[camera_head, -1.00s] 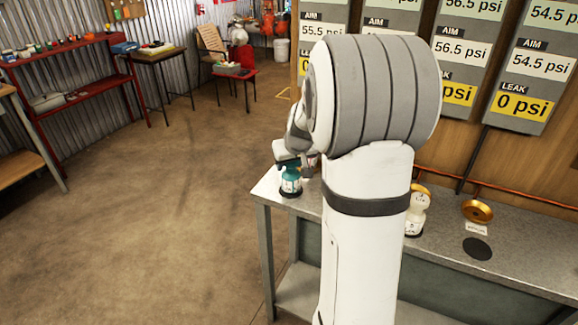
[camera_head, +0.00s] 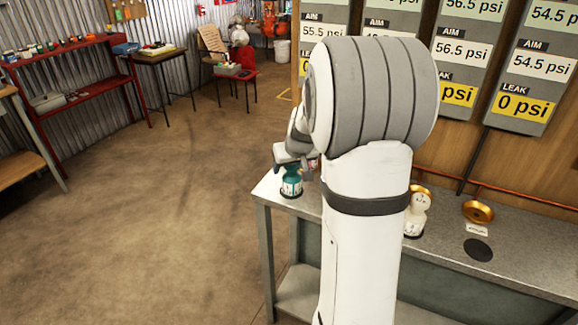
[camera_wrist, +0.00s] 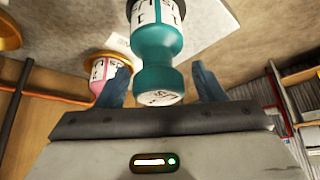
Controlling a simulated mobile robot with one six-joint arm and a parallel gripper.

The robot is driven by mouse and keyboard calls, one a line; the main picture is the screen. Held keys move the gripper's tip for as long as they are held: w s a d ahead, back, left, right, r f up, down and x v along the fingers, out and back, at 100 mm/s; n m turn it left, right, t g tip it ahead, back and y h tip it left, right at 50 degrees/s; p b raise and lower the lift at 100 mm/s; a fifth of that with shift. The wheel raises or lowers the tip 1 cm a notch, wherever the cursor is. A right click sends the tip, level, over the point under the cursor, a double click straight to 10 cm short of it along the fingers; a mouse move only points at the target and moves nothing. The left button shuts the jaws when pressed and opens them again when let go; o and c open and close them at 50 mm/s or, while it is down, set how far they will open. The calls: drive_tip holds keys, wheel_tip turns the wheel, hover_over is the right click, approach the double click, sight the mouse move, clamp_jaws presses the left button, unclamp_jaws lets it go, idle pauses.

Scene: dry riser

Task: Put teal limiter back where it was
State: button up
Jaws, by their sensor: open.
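The teal limiter (camera_head: 291,181) stands upright on the left end of the grey bench (camera_head: 440,248). In the wrist view the teal limiter (camera_wrist: 156,62) shows close up between the two blue-grey fingers. My gripper (camera_wrist: 162,84) is open, with a gap visible on each side of the teal body. In the head view my gripper (camera_head: 292,160) is just above and behind the limiter, partly hidden by my arm. A pink limiter (camera_wrist: 103,72) stands beyond the left finger in the wrist view.
A cream limiter (camera_head: 417,213) stands on the bench right of my arm. Gauge boards (camera_head: 524,65) hang behind. My arm hides the bench middle.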

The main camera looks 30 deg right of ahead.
drive_tip(key=d+v, duration=0.1)
drive_tip(key=v, duration=1.1)
drive_tip(key=s+a+f+g, duration=0.2)
drive_tip(key=s+a+f, duration=0.1)
drive_tip(key=s+a, duration=0.5)
drive_tip(key=s+a+f+n+g, duration=0.1)
drive_tip(key=s+a+f, duration=0.2)
drive_tip(key=s+a, duration=0.6)
drive_tip(key=s, duration=0.3)
drive_tip(key=shift+s+f+g+y, duration=0.25)
drive_tip(key=shift+s+g+y, duration=0.15)
